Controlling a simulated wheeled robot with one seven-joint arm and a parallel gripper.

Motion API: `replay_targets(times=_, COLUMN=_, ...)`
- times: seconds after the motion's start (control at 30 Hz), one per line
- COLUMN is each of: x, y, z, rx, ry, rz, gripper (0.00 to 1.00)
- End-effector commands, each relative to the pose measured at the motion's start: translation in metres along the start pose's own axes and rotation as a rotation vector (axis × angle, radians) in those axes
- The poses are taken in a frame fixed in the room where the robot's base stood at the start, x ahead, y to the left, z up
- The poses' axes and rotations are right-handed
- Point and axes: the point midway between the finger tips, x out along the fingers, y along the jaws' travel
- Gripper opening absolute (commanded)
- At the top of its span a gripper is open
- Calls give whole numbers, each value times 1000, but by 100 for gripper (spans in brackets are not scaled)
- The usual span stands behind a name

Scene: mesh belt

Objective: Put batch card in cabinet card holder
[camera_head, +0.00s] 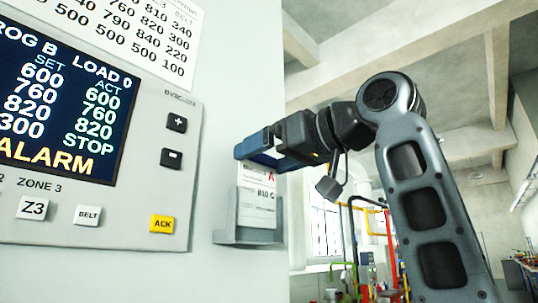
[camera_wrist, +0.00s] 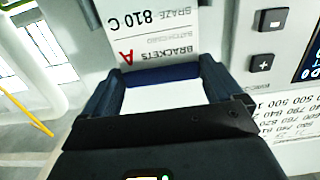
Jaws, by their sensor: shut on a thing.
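The batch card (camera_head: 257,205) is white with printed text and a red letter A, and it hangs upright below my gripper (camera_head: 252,150). My gripper is shut on the card's upper part. In the wrist view, the card (camera_wrist: 160,35) stands between both fingers (camera_wrist: 160,74), with a dark blue band across it. The grey card holder (camera_head: 247,237) is fixed to the cabinet side. The card's lower part shows between the holder's side walls, just above its bottom lip. I cannot tell whether the card rests on the bottom. The holder is not clear in the wrist view.
A control panel with a lit screen (camera_head: 62,95) reading ALARM and several buttons, including yellow ACK (camera_head: 162,224), is left of the holder. A printed sheet (camera_head: 140,35) is above it. Red and green pipework (camera_head: 368,235) stands far behind at right.

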Motion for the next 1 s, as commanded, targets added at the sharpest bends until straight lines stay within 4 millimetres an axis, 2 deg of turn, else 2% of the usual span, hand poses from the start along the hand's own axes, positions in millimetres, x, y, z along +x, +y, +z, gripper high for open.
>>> replay_targets(times=0.9, x=1, y=0, z=21, rx=-1, ry=1, rz=0, gripper=63)
replay_targets(times=0.93, x=1, y=0, z=20, rx=-1, ry=1, rz=0, gripper=95)
replay_targets(times=1.0, x=1, y=0, z=20, rx=-1, ry=1, rz=0, gripper=100)
